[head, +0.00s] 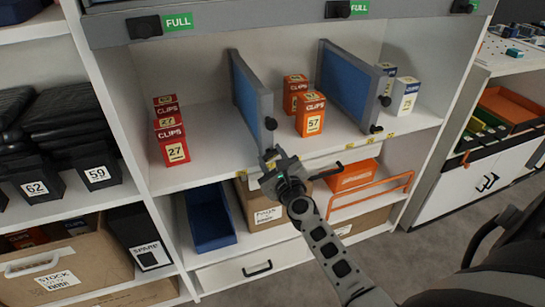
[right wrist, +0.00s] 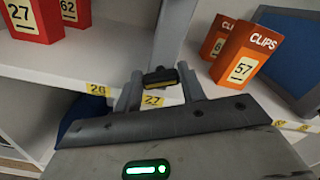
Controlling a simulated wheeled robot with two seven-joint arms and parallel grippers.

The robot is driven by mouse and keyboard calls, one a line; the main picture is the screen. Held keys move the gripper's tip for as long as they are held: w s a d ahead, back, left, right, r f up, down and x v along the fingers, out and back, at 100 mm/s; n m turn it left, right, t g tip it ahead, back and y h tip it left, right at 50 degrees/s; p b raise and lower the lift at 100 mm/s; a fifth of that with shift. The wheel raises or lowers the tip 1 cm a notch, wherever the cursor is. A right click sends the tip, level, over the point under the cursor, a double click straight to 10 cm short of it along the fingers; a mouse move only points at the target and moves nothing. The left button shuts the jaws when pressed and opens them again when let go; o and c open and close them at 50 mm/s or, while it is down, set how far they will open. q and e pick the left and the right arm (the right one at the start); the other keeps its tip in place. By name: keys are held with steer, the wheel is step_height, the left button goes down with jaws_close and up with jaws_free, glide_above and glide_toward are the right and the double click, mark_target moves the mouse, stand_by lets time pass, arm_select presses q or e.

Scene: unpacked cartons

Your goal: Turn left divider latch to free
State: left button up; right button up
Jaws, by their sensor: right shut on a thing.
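The left divider (head: 246,92) is a blue panel with a grey frame, standing upright on the middle shelf. My right gripper (head: 268,158) is shut on this latch at the shelf edge in the head view, where the gripper hides the latch. I cannot tell which way the latch is turned. My left gripper is not in view.
Orange clip boxes (head: 310,114) stand between the left divider and the right divider (head: 347,85). Red boxes (head: 170,140) stand to the left. Below are a blue bin (head: 208,220), a carton (head: 262,205) and an orange rail (head: 375,190).

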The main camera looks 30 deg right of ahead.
steer(key=n+p, duration=0.1)
steer(key=n, duration=0.5)
steer(key=shift+a+f+n, duration=0.1)
steer(key=shift+n, duration=0.2)
steer(key=n+p, duration=0.1)
steer(key=n, duration=0.3)
steer(key=shift+f+n, duration=0.1)
steer(key=shift+n, duration=0.2)
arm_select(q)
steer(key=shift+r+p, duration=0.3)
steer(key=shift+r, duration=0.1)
arm_select(e)
steer(key=shift+n, duration=0.6)
steer(key=shift+f, duration=0.1)
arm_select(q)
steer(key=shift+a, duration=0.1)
arm_select(e)
steer(key=o, duration=0.9)
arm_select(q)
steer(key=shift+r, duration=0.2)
arm_select(e)
steer(key=shift+o, duration=0.4)
steer(key=shift+s, duration=0.1)
